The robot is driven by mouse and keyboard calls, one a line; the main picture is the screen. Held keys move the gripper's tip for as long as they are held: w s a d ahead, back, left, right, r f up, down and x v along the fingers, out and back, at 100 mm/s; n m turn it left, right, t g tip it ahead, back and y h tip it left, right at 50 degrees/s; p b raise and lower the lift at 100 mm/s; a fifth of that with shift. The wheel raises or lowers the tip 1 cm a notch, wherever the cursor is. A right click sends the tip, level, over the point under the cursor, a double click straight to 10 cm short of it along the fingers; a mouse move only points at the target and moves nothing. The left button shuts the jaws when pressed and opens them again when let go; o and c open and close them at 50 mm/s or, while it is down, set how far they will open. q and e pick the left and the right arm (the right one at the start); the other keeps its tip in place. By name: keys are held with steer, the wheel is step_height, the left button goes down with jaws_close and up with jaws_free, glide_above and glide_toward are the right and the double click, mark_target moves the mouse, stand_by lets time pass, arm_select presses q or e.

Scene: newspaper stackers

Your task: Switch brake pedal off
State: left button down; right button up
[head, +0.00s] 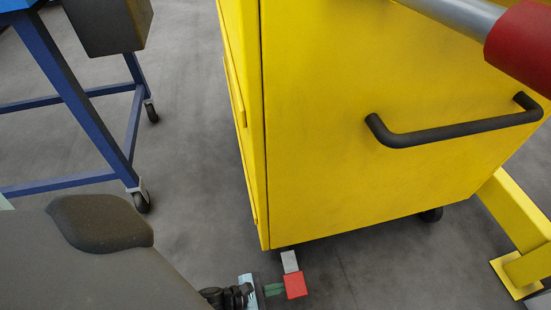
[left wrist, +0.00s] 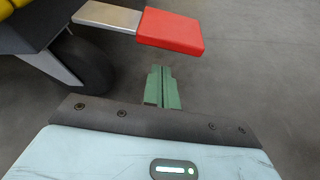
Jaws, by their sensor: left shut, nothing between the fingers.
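The brake pedal has a red pad (head: 296,285) on a grey metal arm (head: 290,262) that sticks out from under the yellow cart (head: 350,120), low over the floor. In the left wrist view the red pad (left wrist: 172,30) lies just beyond my fingertips. My left gripper (head: 274,289) has green fingers pressed together with nothing between them. In the left wrist view the shut fingers (left wrist: 162,88) point at the pad, with a small gap seeming to remain. My right gripper is out of view.
A black caster wheel (left wrist: 82,65) stands beside the pedal arm. The cart has a black handle (head: 455,130) on its side. A blue wheeled frame (head: 75,95) stands at the left. A yellow post (head: 520,225) stands at the right. The grey floor between is clear.

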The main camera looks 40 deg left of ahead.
arm_select(q)
steer(key=shift+s+d+r, duration=0.1)
steer(key=shift+d+r, duration=0.05)
steer(key=shift+r, duration=0.4)
steer(key=shift+s+d+r, duration=0.1)
steer(key=shift+r, duration=0.45)
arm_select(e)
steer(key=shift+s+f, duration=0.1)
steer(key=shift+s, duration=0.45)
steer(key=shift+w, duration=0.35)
arm_select(q)
steer(key=shift+r, duration=0.1)
